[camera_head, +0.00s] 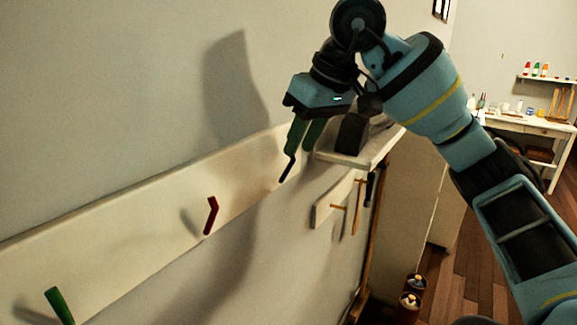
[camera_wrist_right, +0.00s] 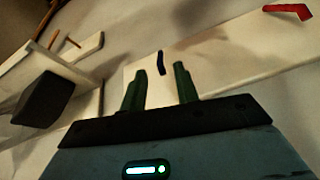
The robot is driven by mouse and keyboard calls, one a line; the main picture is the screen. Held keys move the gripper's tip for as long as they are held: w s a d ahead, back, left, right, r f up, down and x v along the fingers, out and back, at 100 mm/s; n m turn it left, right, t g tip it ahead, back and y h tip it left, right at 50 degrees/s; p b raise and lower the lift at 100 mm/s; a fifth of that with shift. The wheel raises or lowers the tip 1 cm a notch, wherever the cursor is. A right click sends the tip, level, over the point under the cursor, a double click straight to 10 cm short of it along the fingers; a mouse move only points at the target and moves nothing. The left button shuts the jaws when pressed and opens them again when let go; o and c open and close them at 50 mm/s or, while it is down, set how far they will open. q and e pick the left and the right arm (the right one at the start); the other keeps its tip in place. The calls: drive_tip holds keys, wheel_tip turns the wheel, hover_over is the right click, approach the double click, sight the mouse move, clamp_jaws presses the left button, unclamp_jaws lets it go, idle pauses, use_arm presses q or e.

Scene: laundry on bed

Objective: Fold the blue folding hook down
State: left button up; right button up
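A dark hook, probably the blue folding hook (camera_head: 287,171), is at the right end of the long white wall rail; its colour looks nearly black. In the right wrist view the dark hook (camera_wrist_right: 161,63) shows in line with the gap between my fingertips, just beyond them. I cannot tell whether it touches a finger. My right gripper (camera_head: 301,146) is close above the hook, with its green fingers pointing down. Its two fingers (camera_wrist_right: 158,82) are apart with nothing between them. My left gripper is not in view.
The white rail (camera_head: 130,215) also bears a red hook (camera_head: 210,215) and a green hook (camera_head: 58,304) to the left. A white shelf (camera_head: 345,158) with a dark object (camera_head: 352,134) is close right of my gripper. A smaller peg board (camera_head: 332,204) hangs below it.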

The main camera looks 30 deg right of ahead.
sight(290, 166)
drive_tip(key=x, duration=0.6)
drive_tip(key=shift+w+f, duration=0.15)
drive_tip(key=shift+f, duration=0.1)
drive_tip(key=shift+c, duration=0.4)
clamp_jaws()
